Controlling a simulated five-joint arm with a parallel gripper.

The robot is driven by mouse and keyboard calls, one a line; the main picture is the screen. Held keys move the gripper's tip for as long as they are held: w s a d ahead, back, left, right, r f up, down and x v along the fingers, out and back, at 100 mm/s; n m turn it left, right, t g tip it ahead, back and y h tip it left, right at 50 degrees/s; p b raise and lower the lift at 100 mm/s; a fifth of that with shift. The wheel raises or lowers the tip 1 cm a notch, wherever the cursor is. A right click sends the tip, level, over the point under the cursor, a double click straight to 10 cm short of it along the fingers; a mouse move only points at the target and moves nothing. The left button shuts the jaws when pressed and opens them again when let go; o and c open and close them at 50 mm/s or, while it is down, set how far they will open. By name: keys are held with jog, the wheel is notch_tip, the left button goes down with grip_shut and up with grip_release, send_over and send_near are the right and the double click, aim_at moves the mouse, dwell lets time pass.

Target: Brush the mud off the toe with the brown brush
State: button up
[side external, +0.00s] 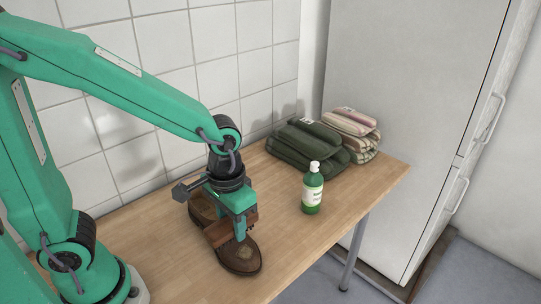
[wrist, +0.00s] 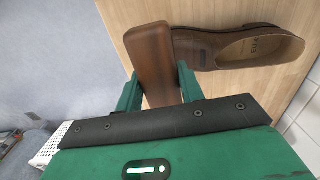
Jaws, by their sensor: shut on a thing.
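A brown leather shoe (side external: 241,262) lies on the wooden table with its toe towards the camera in the side view. A paler, dull patch shows on the toe, partly covered by the brush. My gripper (side external: 238,226) is above the shoe, pointing down, and is shut on the brown brush (side external: 217,234). In the wrist view the brush (wrist: 154,60) sits between the two green fingers and hides the shoe's toe; the open heel end of the shoe (wrist: 225,42) shows to its right. Whether the bristles touch the shoe cannot be told.
A green bottle with a white cap (side external: 312,188) stands to the right of the shoe. Folded dark green cloth (side external: 308,146) and striped cloth (side external: 352,132) lie at the back. A tiled wall (side external: 120,130) runs along the left of the table (side external: 290,245). The front right of the table is clear.

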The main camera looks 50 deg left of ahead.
jog(key=shift+s, duration=0.2)
jog(key=shift+f, duration=3.45)
jog(key=shift+w+f, duration=0.45)
jog(key=shift+w, duration=0.05)
jog(key=shift+c, duration=0.3)
jog(key=shift+w, duration=0.35)
jog(key=shift+w+d+f, duration=0.15)
jog(key=shift+w, duration=2.1)
jog(key=shift+s, duration=3)
jog(key=shift+s+r, duration=0.1)
jog(key=shift+r, duration=3.95)
